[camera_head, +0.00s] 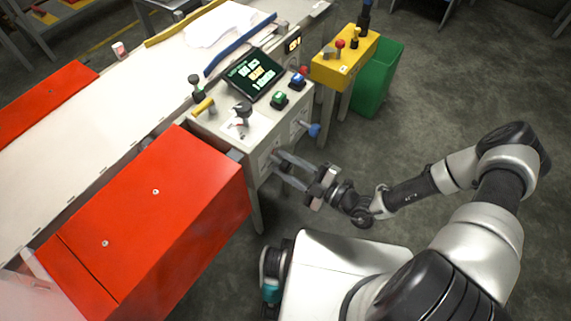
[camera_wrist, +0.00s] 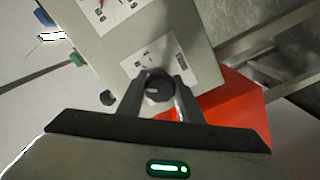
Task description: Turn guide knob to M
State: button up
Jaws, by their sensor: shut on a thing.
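The guide knob (camera_wrist: 158,92) is a dark round knob with a light mark, on the grey front panel (camera_wrist: 150,30) of the machine, seen in the wrist view. A white label (camera_wrist: 162,57) with small dark marks lies around it; I cannot read its letters. My gripper (camera_wrist: 157,84) is shut on the knob, one finger on each side. In the head view my gripper (camera_head: 275,168) reaches the front face of the control box (camera_head: 222,128) from the right. The knob's pointer direction is hard to tell.
A red-orange cover (camera_head: 165,200) stands left of the control box. Screen (camera_head: 255,74), buttons and levers sit on the box top. A blue knob (camera_head: 314,130) sticks out nearby. A yellow box (camera_head: 346,62) and green bin (camera_head: 378,80) stand behind. Floor at right is clear.

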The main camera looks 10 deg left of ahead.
jog(key=shift+m, duration=1.5)
jog(key=o, duration=1)
jog(key=shift+o, duration=0.2)
jog(key=shift+d, duration=0.1)
jog(key=p+v, duration=0.1)
jog(key=v, duration=1.6)
jog(key=shift+s+d, duration=0.15)
